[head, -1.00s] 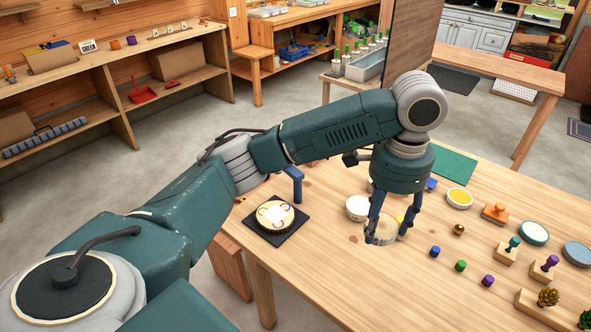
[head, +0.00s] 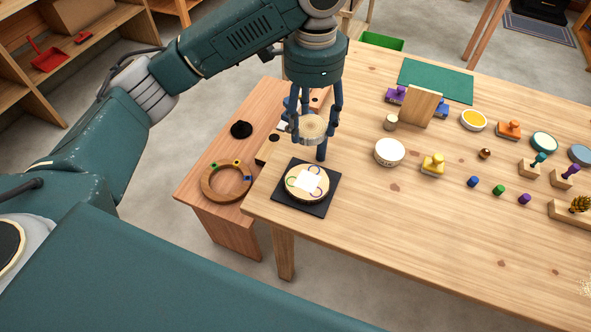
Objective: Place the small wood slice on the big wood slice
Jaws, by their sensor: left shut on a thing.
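The small wood slice (head: 312,127), pale with a bark rim, is in my left gripper (head: 316,132), whose fingers are shut on its sides. It is held up in the air, above and slightly behind the big wood slice in the head view. The big wood slice (head: 293,193) lies flat on a black square mat (head: 318,209) near the table's left corner. A white square patch and several coloured arcs show on its top. The two slices are apart. My right gripper is not in view.
A lower side table holds a wooden ring (head: 226,196). The table's front middle is clear.

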